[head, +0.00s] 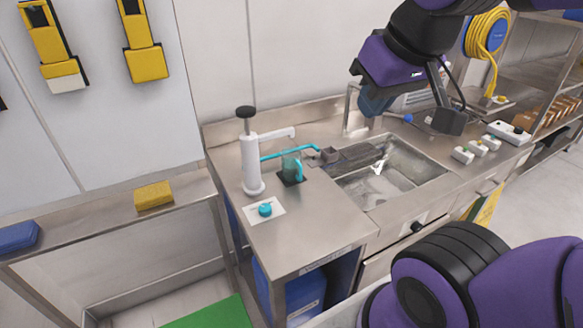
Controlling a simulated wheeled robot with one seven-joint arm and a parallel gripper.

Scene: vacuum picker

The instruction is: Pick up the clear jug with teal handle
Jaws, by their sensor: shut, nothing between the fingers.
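The clear jug with the teal handle (291,166) stands upright on a small dark pad on the steel counter, left of the sink. It is small in the head view, and its teal handle is on its right side. My gripper (449,121) is shut and empty at the upper right, above the counter beyond the sink. It is well to the right of the jug and apart from it.
The sink basin (372,190) lies between jug and gripper. A teal knob (265,209) on a white card sits in front of the dispenser. A yellow sponge-like block (154,195) lies on the left ledge. Small white blocks (463,155) stand at right.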

